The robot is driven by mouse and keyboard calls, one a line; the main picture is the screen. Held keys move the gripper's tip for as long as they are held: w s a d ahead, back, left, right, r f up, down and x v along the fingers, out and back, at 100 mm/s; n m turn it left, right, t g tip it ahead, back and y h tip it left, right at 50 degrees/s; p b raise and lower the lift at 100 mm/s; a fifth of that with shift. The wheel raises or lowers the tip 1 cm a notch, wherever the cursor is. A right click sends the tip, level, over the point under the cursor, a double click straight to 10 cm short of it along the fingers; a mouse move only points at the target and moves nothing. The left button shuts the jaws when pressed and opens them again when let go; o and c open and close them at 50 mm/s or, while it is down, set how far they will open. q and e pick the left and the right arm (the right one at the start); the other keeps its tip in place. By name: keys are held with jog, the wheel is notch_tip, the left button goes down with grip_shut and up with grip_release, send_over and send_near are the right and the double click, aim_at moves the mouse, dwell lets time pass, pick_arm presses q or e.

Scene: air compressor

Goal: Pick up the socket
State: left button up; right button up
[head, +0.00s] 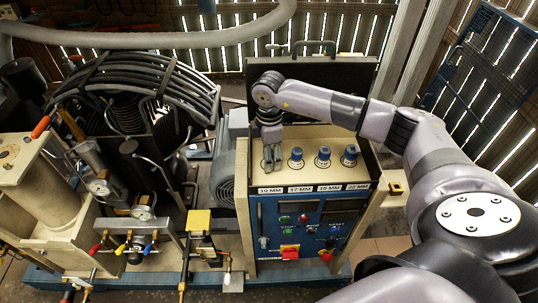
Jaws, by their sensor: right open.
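Blue-topped sockets stand in a row on the cream top of the control cabinet, behind white size labels. Three show clearly: one behind the 17 MM label (296,154), one to its right (322,154), and one behind the 22 MM label (349,153). My right gripper (272,160) points down over the leftmost place, behind the 16 MM label (270,190). Its jaws are open. Any socket there is mostly hidden by the fingers, and I cannot tell whether they touch it. My left gripper is not in view.
The cabinet's blue front panel (325,212) carries buttons and a red switch. A dark raised lid (335,75) stands behind the sockets. A grey motor (229,150) and black coiled pipes (140,80) are close on the left. A pale post (412,60) rises behind my right arm.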

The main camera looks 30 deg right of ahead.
jog(key=shift+c, duration=0.4)
grip_shut()
jog(key=shift+r, duration=0.1)
